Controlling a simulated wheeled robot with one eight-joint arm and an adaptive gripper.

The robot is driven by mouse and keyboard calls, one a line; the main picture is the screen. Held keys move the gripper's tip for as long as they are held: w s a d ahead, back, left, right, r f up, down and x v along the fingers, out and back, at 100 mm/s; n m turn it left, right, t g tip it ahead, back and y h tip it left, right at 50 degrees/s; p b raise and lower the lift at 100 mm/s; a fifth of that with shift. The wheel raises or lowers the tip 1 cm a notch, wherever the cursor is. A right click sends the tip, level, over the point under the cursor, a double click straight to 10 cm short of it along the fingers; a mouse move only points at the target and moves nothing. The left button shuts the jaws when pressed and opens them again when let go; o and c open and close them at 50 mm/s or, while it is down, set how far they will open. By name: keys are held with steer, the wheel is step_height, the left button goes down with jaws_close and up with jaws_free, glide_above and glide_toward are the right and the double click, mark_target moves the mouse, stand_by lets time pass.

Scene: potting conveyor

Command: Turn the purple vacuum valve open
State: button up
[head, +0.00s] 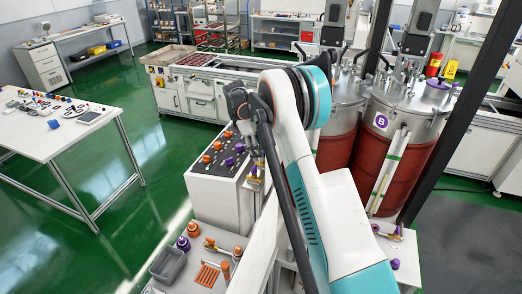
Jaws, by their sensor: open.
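A dark-topped panel (222,158) on a white cabinet carries several orange and purple knobs. One purple knob (239,147) sits near its back edge and another purple knob (229,161) sits nearer its middle. A small purple part (254,170) shows on a brass-coloured fitting (254,184) at the panel's right end. I cannot tell which of these is the vacuum valve, nor its handle's angle. My gripper (254,152) hangs over the right side of the panel, open, close to the purple part. Whether it touches anything is unclear at this size.
Two red-bodied tanks with steel lids stand to the right; the nearer tank (382,150) has a purple B badge (381,121) and a purple lid cap (440,83). A grey bin (168,265) and orange parts lie front left. A white table (60,140) stands left, with clear green floor between.

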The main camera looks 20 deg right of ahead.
steer(key=shift+f, duration=0.15)
steer(key=c, duration=1.1)
steer(key=shift+o, duration=0.2)
steer(key=shift+d+f+m+b, duration=0.1)
steer(key=shift+m+b, duration=0.3)
steer(key=shift+m+y, duration=0.3)
steer(key=shift+m, duration=0.1)
steer(key=o, duration=1.1)
steer(key=shift+c, duration=0.2)
steer(key=v, duration=1.2)
steer(key=shift+w, duration=0.15)
